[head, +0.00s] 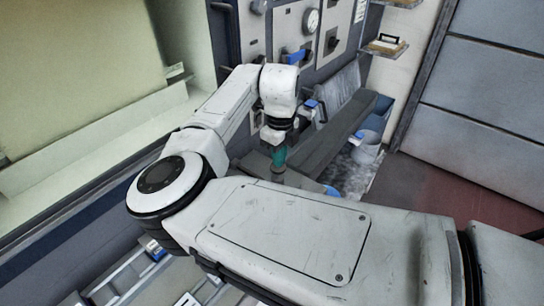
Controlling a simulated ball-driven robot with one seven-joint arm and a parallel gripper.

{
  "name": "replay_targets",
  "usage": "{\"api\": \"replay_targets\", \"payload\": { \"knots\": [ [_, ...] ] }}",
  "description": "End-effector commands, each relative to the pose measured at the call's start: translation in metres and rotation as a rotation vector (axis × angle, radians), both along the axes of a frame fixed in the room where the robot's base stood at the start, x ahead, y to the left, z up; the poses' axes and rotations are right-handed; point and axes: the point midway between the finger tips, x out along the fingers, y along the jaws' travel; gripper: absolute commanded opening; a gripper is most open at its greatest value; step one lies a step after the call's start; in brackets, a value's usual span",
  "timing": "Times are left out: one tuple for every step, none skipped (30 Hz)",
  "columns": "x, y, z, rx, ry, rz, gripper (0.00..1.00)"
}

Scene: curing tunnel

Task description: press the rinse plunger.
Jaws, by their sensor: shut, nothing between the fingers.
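My gripper (276,142) is at the end of my white arm, pointing down near the middle of the head view. It is small here and its fingers are hard to make out, but they look closed. Directly below it is a teal, upright piece (279,157) on a grey base, which may be the rinse plunger. The gripper's tip overlaps the top of this piece in the picture. I cannot tell whether they touch. My forearm and wrist hide part of the area behind.
A panel (331,22) with a round gauge (312,20) and a blue handle (299,56) stands behind my wrist. A grey ledge (335,140) runs to the right of the gripper. A bucket (364,148) stands beyond it. Red floor (455,188) lies open at right.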

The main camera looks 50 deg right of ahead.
Motion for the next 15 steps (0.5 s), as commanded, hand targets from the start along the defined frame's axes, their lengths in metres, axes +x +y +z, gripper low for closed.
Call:
{"api": "replay_targets", "payload": {
  "knots": [
    [-0.003, -0.005, 0.013, -0.003, 0.001, -0.003, 0.0],
    [-0.004, -0.006, 0.016, -0.004, 0.0, -0.001, 0.0],
    [-0.002, -0.005, 0.018, -0.004, -0.003, 0.0, 0.0],
    [-0.002, -0.005, 0.025, -0.004, -0.004, 0.001, 0.0],
    [-0.002, -0.005, 0.031, -0.004, -0.004, 0.0, 0.0],
    [-0.002, -0.005, 0.039, -0.005, -0.003, 0.0, 0.0],
    [-0.002, -0.005, 0.045, -0.005, -0.003, 0.0, 0.0],
    [-0.002, -0.005, 0.051, -0.004, -0.004, 0.001, 0.0],
    [-0.002, -0.005, 0.059, -0.004, -0.005, 0.0, 0.0],
    [-0.002, -0.005, 0.065, -0.004, -0.004, 0.001, 0.0],
    [-0.002, -0.005, 0.071, -0.004, -0.004, 0.001, 0.0],
    [-0.002, -0.005, 0.078, -0.004, -0.003, 0.0, 0.0],
    [-0.002, -0.005, 0.083, -0.004, -0.003, 0.0, 0.0],
    [-0.002, -0.005, 0.087, -0.004, -0.003, 0.0, 0.0],
    [-0.002, -0.005, 0.093, -0.004, -0.004, 0.0, 0.0]
  ]
}}
